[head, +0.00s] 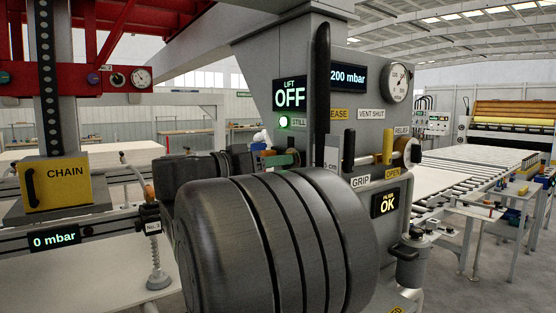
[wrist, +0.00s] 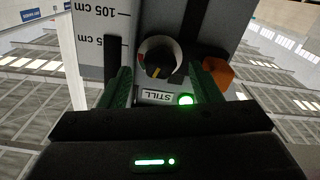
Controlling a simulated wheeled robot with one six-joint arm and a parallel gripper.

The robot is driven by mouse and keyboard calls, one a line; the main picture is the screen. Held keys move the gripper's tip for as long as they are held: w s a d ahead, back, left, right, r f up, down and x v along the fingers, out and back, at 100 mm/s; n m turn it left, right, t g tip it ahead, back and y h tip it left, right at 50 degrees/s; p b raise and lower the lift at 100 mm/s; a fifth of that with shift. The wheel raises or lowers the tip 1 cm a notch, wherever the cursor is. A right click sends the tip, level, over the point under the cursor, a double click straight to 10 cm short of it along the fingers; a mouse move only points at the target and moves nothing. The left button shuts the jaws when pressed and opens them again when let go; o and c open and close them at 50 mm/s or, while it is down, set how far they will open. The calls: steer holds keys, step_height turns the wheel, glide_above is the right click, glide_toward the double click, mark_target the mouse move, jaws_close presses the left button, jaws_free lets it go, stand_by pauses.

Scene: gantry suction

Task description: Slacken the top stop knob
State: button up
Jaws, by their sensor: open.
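In the wrist view a round dark knob (wrist: 158,58) with a pale rim and a yellowish pointer mark sits on the grey panel, beside a centimetre scale (wrist: 98,22). No readable label names it as the top stop knob. My gripper (wrist: 165,86) is open, with one green finger on each side of the knob's lower part in the picture; I cannot tell whether either touches it. A black upright part (wrist: 112,55) and an orange block (wrist: 217,73) flank the fingers. In the head view my gripper (head: 284,158) is at the column, partly hidden behind my dark arm.
The lift display (head: 290,95) reads OFF, and the green STILL lamp (head: 284,122) is lit. A black lever (head: 320,85) stands upright close by. Right of it are the GRIP label (head: 361,182), the RELIEF label (head: 402,132) and a gauge (head: 397,82). A roller conveyor (head: 450,185) lies right.

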steer(key=shift+x, duration=0.95)
steer(key=c, duration=1)
steer(key=shift+n+b, duration=0.7)
steer(key=shift+n, duration=2.5)
